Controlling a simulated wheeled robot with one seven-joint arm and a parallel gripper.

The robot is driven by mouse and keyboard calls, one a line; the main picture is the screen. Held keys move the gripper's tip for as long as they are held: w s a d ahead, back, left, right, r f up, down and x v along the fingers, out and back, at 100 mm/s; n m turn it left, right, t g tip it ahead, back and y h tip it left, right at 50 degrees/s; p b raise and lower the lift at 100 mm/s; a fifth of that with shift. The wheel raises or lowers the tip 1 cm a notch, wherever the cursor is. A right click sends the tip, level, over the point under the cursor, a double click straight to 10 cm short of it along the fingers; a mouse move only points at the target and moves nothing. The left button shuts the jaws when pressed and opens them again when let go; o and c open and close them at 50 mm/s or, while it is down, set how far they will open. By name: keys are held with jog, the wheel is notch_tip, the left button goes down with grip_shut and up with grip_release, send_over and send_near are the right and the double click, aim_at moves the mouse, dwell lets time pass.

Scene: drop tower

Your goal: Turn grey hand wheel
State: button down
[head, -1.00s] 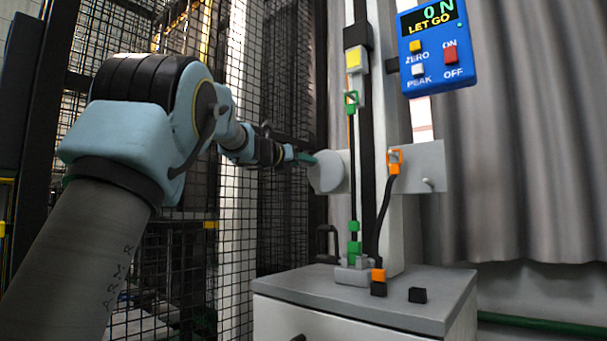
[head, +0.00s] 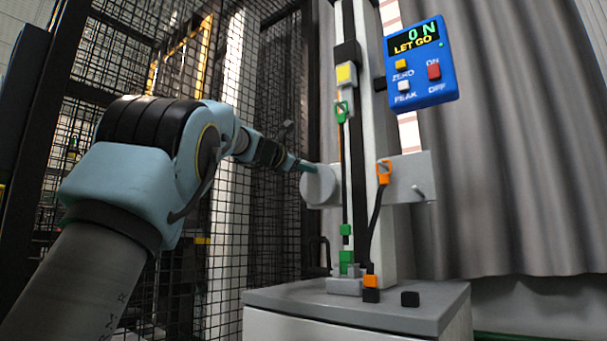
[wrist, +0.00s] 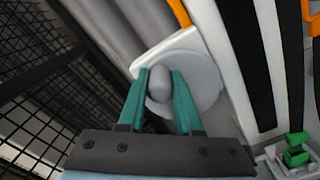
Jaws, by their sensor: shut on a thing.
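The grey hand wheel (head: 319,187) is a pale disc on the left side of the test stand's column. It also shows in the wrist view (wrist: 207,85), with a rounded grey knob (wrist: 159,85) on its face. My gripper (wrist: 160,73) has its two teal fingers on either side of this knob and is shut on it. In the head view my gripper (head: 304,165) reaches the wheel from the left at its upper edge, and the knob is hidden there.
A blue display box (head: 422,62) reads "0 N" and "LET GO". Green (head: 341,110) and orange (head: 384,173) clips hang on the stand above a grey cabinet top (head: 400,316). A black mesh fence (head: 265,80) stands behind my arm.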

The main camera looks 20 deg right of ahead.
jog(key=shift+s+d+m, duration=0.2)
jog(key=shift+s+m, duration=0.05)
jog(key=shift+m, duration=0.25)
jog(key=c, duration=0.6)
grip_release()
jog(key=shift+a, duration=0.1)
jog(key=b+v, duration=0.1)
jog(key=v, duration=0.9)
jog(key=shift+s+a, duration=0.2)
jog(key=shift+a, duration=0.1)
